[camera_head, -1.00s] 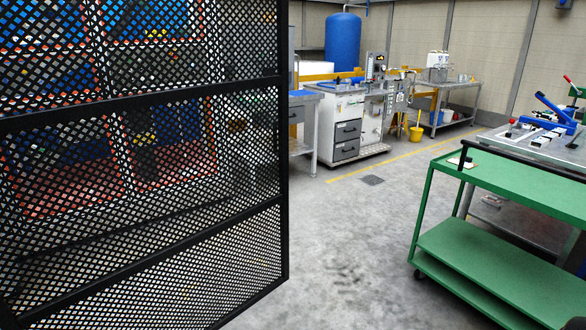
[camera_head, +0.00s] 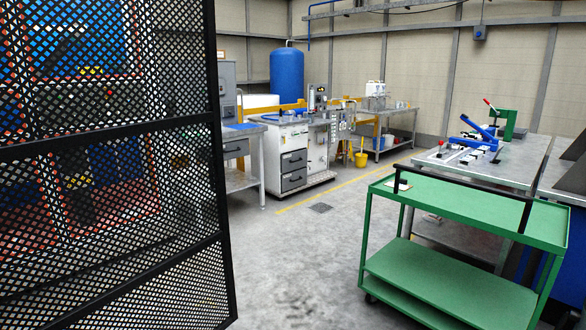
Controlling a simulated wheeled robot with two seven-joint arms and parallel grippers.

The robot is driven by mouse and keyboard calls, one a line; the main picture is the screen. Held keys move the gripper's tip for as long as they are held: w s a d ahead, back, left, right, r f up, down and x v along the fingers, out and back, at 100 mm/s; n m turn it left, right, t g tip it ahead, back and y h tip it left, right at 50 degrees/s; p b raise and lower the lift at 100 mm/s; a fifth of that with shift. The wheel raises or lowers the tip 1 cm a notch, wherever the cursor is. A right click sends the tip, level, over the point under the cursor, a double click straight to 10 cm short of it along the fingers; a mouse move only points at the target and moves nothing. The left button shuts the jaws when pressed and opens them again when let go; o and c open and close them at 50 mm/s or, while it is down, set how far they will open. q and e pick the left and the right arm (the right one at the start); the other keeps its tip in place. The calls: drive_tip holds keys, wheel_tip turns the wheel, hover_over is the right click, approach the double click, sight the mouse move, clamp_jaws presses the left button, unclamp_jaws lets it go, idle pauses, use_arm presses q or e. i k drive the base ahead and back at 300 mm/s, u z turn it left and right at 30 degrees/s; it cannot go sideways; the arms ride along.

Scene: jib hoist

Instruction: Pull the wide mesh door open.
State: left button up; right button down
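The wide mesh door (camera_head: 130,135) is a black frame with diamond mesh. It fills the left side of the head view, with a free vertical edge at right and open floor beyond it. Coloured shapes in blue, red and yellow show through the mesh. The door's hinge side and handle are not visible. Neither of my grippers shows in the view.
A green two-shelf cart (camera_head: 470,215) stands at right, beside a metal workbench (camera_head: 480,160) with blue and green tools. Grey cabinets (camera_head: 292,160) and a yellow bucket (camera_head: 361,159) stand further back. The concrete floor (camera_head: 300,260) between door and cart is clear.

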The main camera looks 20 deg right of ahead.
sight(17, 150)
drive_tip(key=z, duration=0.9)
drive_tip(key=i, duration=3.05)
drive_tip(key=u, duration=1.6)
drive_tip(key=i, duration=0.65)
drive_tip(key=u, duration=0.7)
